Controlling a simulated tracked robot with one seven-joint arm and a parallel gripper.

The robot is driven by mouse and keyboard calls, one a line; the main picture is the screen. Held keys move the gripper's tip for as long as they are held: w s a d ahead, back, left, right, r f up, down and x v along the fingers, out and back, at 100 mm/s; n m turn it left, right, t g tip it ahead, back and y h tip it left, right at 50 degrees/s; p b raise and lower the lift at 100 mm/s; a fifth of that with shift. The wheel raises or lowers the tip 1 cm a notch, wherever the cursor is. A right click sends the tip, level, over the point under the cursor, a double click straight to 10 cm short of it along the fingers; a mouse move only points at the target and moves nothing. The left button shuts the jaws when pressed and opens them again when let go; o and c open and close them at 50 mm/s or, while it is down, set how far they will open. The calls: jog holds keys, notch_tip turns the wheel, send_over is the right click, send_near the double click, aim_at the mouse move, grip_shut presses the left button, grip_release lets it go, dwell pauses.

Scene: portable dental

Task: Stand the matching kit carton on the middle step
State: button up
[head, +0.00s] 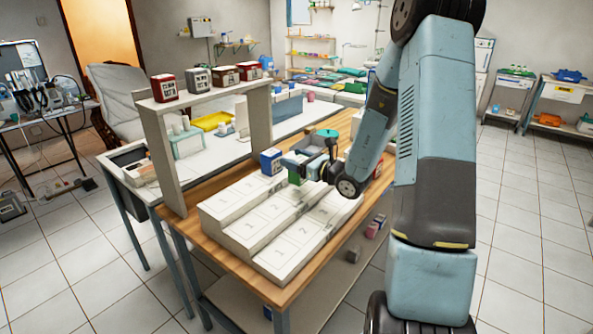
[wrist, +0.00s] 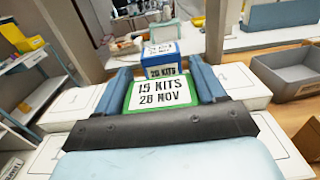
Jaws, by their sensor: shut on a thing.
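A green carton (head: 295,177) with a white label is held between the fingers of my gripper (head: 301,165), above the far end of the stepped stand. In the wrist view the carton (wrist: 160,96) reads "15 KITS 28 NOV", and the blue fingers of my gripper (wrist: 163,82) press on both its sides. The white stepped stand (head: 250,238) has three steps with numbered places. A blue carton (head: 270,161) with a white label stands at the stand's far end, and in the wrist view this blue carton (wrist: 161,60) is just beyond the green one. The green carton's underside is hidden.
A raised shelf (head: 207,91) behind the stand bears several red and grey labelled cartons. A grey open bin (wrist: 297,75) lies to the right in the wrist view. Loose small boxes (head: 375,226) lie on the lower shelf. The near end of the stand is bare.

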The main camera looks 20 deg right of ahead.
jog(key=shift+w+a+f, duration=0.1)
jog(key=shift+w+f, duration=0.05)
jog(key=shift+f, duration=0.6)
jog(key=shift+w+a+f, duration=0.15)
jog(key=shift+f, duration=0.55)
jog(key=shift+w+a+f, duration=0.1)
jog(key=shift+w+f, duration=0.05)
jog(key=shift+f, duration=0.6)
jog(key=o, duration=1)
jog(key=shift+f, duration=0.1)
jog(key=shift+o, duration=0.2)
